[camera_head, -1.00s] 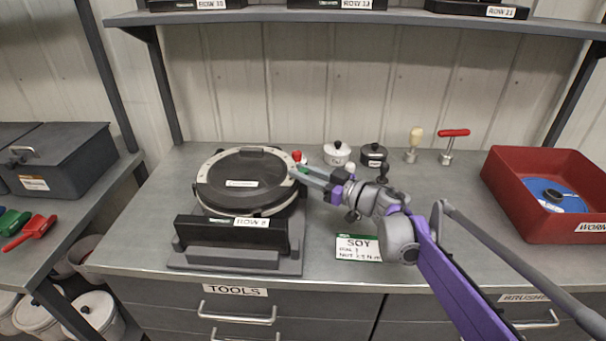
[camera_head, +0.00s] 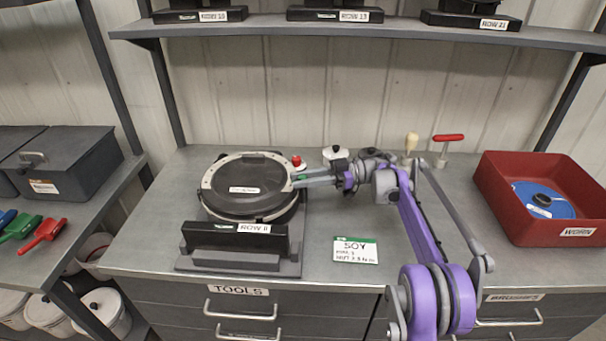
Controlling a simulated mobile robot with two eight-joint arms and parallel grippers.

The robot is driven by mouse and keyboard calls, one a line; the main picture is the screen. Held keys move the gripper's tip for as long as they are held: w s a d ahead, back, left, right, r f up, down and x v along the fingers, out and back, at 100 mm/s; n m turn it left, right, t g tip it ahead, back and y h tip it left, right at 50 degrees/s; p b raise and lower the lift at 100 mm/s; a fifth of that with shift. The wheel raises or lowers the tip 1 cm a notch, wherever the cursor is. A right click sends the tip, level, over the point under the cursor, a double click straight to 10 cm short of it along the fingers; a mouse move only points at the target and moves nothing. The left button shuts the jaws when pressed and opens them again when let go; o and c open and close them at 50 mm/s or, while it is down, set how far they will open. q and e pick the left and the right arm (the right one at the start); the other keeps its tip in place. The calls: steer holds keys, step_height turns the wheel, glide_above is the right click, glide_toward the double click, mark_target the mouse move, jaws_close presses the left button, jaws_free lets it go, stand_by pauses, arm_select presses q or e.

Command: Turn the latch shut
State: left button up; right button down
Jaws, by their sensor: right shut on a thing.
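A red knob (camera_head: 296,161) stands just behind the fingertips. My left gripper is not in view.
A "SOY" card (camera_head: 356,250) lies on the bench in front of my right arm. A white pot sits behind the gripper. A red-handled tool (camera_head: 447,146) stands at the back. A red "WORN" bin (camera_head: 490,185) with a blue disc is at right.

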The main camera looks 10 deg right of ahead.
steer(key=shift+r+n+g+p, duration=0.1)
steer(key=shift+n+g+p, duration=0.25)
steer(key=shift+g, duration=0.25)
steer(key=c, duration=0.7)
jaws_free()
steer(key=shift+a, duration=0.1)
